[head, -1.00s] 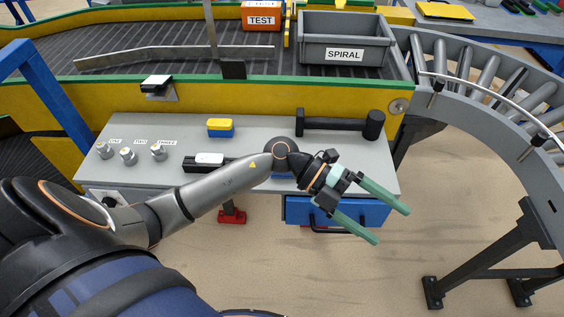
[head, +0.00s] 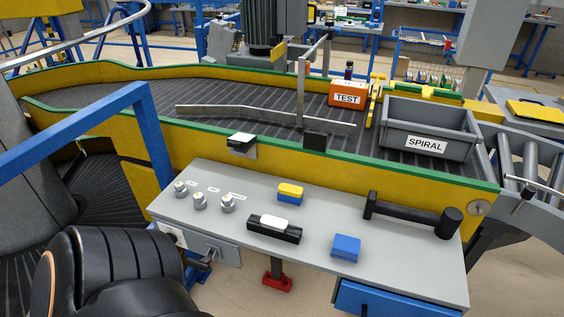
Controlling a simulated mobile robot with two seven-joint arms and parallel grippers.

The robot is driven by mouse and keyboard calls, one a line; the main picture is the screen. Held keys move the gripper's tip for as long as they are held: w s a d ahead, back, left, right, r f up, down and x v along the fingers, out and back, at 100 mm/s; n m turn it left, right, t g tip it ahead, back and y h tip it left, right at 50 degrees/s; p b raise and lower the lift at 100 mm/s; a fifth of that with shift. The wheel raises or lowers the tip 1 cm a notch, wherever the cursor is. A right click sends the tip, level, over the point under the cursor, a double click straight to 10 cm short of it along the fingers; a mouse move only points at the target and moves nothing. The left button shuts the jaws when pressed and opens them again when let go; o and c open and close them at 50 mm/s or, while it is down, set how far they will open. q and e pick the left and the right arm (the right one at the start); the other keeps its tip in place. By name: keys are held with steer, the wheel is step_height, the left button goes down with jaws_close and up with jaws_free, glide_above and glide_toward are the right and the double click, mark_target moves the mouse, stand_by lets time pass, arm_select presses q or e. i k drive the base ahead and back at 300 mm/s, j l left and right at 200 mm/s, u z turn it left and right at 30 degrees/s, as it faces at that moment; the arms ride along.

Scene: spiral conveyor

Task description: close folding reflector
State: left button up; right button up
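No part is labelled as a reflector, so I cannot tell for sure which one it is. A small bracket (head: 242,141) with a black and white top stands out from the yellow conveyor side wall, above the back edge of the grey panel table. A flat black plate (head: 314,141) sits at the foot of a grey post on the conveyor's near edge. Neither shows clearly whether it is folded or open. Neither of my grippers is in view; only a dark part of my arm shows at the lower left.
The grey table (head: 330,215) carries several knobs (head: 200,201), a yellow-blue block (head: 290,194), a black-white device (head: 274,228), a blue block (head: 346,247) and a black bar handle (head: 408,214). Behind are the orange TEST box (head: 347,94) and grey SPIRAL bin (head: 427,124). A blue frame (head: 140,110) stands left.

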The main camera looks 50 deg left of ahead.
mark_target(239, 140)
steer(key=u, duration=2)
steer(key=j, duration=0.5)
